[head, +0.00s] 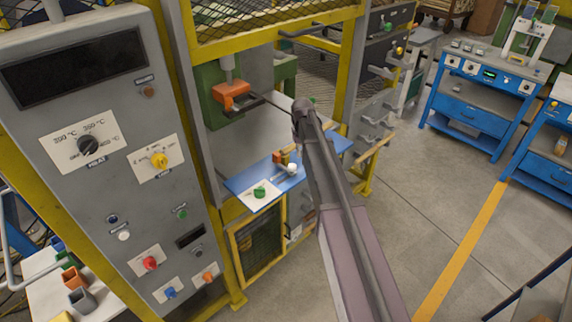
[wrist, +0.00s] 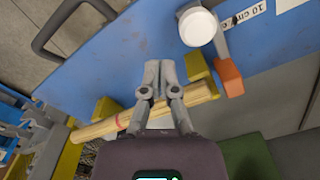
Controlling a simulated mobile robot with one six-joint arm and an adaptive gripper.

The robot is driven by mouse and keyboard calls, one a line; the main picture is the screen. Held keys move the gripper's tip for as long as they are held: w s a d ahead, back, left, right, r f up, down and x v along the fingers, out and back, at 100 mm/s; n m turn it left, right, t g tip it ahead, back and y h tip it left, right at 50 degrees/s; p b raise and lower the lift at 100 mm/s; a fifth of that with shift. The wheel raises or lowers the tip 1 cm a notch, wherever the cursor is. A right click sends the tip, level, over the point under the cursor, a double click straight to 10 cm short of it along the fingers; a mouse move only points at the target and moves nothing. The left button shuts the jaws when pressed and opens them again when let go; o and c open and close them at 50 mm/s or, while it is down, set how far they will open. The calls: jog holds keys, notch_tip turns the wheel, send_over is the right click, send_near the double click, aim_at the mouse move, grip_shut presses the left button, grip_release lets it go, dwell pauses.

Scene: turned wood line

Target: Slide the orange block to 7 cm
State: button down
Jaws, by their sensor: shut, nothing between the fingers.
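The orange block (wrist: 229,77) shows in the wrist view to the right of my gripper, at the end of a grey strip. A white label reading "10 cm" (wrist: 250,13) lies beyond it on the blue board (wrist: 120,45). In the head view I cannot make out the fingers. The rest of the scale is not readable.
A round white knob (wrist: 197,27) stands close to the block, and a yellow piece (wrist: 197,68) lies between block and fingers. A green button (head: 259,191) sits on a white plate at the board's front.

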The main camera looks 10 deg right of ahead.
aim_at(293, 164)
jog(key=shift+f+b, duration=2.4)
jog(key=shift+s+a, duration=0.55)
jog(key=shift+a, duration=0.2)
jog(key=shift+s+a, duration=0.55)
jog(key=shift+a, duration=0.2)
dwell(2.7)
jog(key=shift+r, duration=0.15)
notch_tip(293, 164, up, 7)
jog(key=d+p, duration=0.1)
jog(key=p, duration=0.6)
jog(key=shift+w, duration=0.35)
dwell(0.4)
